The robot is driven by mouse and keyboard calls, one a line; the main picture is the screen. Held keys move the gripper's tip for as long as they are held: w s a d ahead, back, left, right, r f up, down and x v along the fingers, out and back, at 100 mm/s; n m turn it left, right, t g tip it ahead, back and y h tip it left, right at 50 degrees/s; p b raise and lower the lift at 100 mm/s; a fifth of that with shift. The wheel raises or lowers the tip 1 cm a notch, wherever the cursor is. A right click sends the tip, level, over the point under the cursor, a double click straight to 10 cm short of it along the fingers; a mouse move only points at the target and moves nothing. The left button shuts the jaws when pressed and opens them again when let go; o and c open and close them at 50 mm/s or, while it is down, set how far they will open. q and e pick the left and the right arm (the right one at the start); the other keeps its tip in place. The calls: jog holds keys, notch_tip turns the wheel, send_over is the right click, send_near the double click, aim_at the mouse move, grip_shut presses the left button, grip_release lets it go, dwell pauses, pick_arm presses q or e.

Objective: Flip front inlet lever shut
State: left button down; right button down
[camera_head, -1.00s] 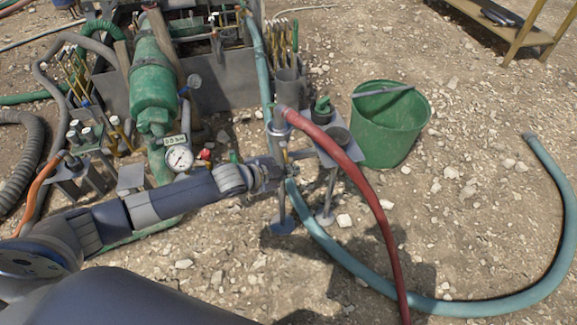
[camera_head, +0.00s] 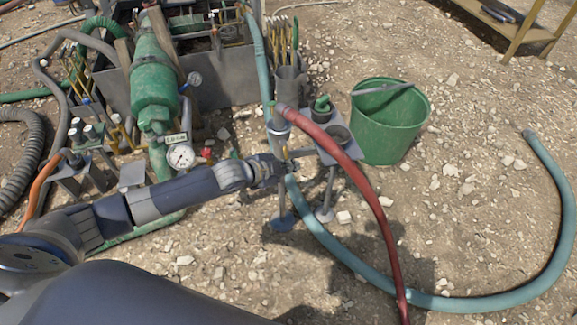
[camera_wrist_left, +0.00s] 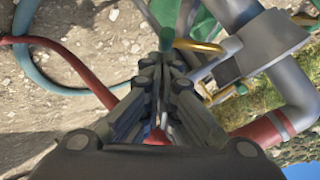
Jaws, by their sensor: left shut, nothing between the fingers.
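My left gripper (camera_head: 280,168) is shut and empty at the stand under the red hose's upper end. It covers part of the pipework there. A short pale bar (camera_head: 301,153) sticks out just right of its tips; I cannot tell whether this is the front inlet lever or whether the gripper touches it. In the left wrist view the closed fingers (camera_wrist_left: 163,68) point toward a green part (camera_wrist_left: 178,18) and a curved yellow-brass piece (camera_wrist_left: 197,46). The lever is not clearly identifiable in either view. My right gripper is not in view.
The red hose (camera_head: 372,200) bends down from the stand. A teal hose (camera_head: 440,304) loops over gravel. A green bucket (camera_head: 390,135) stands behind right. A pressure gauge (camera_head: 181,157) and green cylinder (camera_head: 153,85) are left. Gravel at the right is mostly open.

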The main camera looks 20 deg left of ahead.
pick_arm(q)
jog(key=shift+r, duration=0.25)
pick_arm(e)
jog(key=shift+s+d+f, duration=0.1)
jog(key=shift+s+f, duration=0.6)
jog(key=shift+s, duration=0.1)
pick_arm(q)
jog(key=v, duration=0.8)
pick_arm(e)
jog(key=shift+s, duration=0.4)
pick_arm(q)
jog(key=shift+r+p, duration=0.1)
jog(key=shift+p, duration=0.2)
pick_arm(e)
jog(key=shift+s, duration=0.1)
